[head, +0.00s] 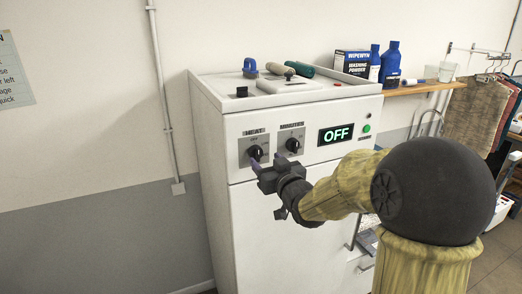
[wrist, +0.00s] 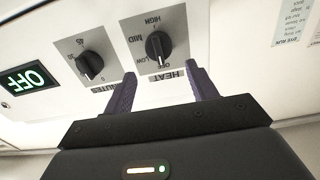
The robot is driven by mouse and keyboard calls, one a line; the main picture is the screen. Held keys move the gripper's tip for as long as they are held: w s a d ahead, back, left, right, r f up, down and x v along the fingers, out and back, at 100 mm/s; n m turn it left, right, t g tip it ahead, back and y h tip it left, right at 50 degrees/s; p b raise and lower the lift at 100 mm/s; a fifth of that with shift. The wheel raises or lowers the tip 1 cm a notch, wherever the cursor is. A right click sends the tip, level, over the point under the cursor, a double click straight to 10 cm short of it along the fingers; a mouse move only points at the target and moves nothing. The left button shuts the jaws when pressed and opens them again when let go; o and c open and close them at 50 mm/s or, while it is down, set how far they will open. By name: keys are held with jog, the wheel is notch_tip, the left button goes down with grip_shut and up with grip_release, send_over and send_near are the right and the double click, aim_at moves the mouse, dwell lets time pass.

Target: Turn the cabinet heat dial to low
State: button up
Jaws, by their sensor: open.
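The cabinet heat dial (head: 255,151) is a black knob on a grey plate marked HEAT, at the upper left of the white cabinet front (head: 285,215). In the wrist view the picture is upside down and the heat dial (wrist: 158,46) shows clearly, with OFF, LOW, MID and HIGH around it. Its pale pointer mark appears to be at OFF. My gripper (head: 266,161) is just in front of and slightly below the dial. In the wrist view my gripper (wrist: 161,76) is open, its purple fingers apart with nothing between them, the dial beyond the gap.
The minutes dial (head: 292,145) is close on the right of the heat dial. A display (head: 336,134) reads OFF, beside a green button (head: 367,128). A shelf (head: 420,87) holds blue bottles. Floor left of the cabinet is hardly visible.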

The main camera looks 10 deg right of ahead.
aim_at(259, 152)
jog(key=p+x, duration=0.1)
jog(key=x, duration=0.3)
jog(key=shift+w+a+p, duration=0.15)
jog(key=shift+w+p, duration=0.25)
jog(key=c, duration=1)
jog(key=shift+o, duration=0.2)
